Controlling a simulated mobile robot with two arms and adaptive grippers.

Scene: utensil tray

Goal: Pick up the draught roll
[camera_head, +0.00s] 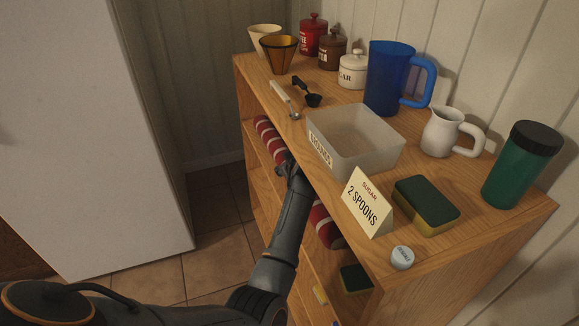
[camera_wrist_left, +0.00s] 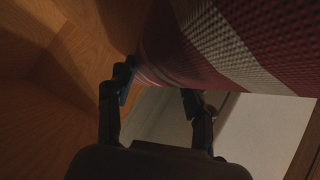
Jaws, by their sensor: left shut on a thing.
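The draught roll (camera_head: 325,226) is a long red roll with pale stripes. It lies along the front of the shelf below the top board, and its middle is hidden by my left arm. My left gripper (camera_head: 288,166) is shut on the draught roll near the roll's middle. In the left wrist view the roll (camera_wrist_left: 210,45) fills the top right, with the fingers (camera_wrist_left: 158,92) at its near side; their contact is dark and partly hidden. My right gripper is not in view.
A tub labelled grounds (camera_head: 372,166), a sugar sign (camera_head: 367,202), a sponge (camera_head: 426,205) and a small round pod (camera_head: 402,257) stand near the front edge of the wooden top (camera_head: 330,95). Tiled floor (camera_head: 222,255) is open left of the shelf.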

